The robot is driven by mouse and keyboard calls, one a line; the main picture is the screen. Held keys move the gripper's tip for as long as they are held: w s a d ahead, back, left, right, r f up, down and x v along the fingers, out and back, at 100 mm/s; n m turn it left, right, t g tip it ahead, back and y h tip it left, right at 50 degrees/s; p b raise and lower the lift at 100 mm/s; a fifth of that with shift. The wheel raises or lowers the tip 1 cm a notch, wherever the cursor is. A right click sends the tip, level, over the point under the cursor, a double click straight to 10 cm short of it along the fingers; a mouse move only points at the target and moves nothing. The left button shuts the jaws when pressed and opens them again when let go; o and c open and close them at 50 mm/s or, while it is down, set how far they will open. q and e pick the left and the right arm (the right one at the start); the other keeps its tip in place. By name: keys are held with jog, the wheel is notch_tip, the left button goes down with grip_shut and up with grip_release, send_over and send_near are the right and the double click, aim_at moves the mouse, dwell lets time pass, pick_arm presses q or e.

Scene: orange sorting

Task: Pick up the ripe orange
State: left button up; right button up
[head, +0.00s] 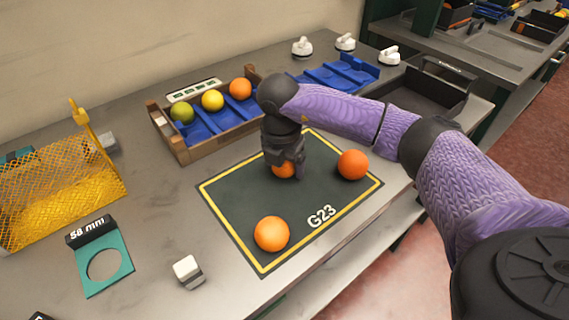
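My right gripper (284,170) points down over the dark mat (240,205) marked G23. Its fingers are around an orange fruit (284,171), which is partly hidden by them. I cannot tell whether the fingers press on it or whether it is lifted. A second orange (353,164) lies on the mat to the right, and a third orange (271,234) lies near the mat's front edge. My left gripper is not in view.
A wooden crate (188,152) with blue inserts holds a green fruit (182,112), a yellow fruit (213,100) and an orange one (240,88). A yellow mesh basket (62,180), a teal 58 mm ring gauge (105,267) and a white block (188,271) stand left. A dark tray (428,90) stands right.

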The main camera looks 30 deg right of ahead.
jog(key=c, duration=0.8)
jog(key=shift+r, duration=0.1)
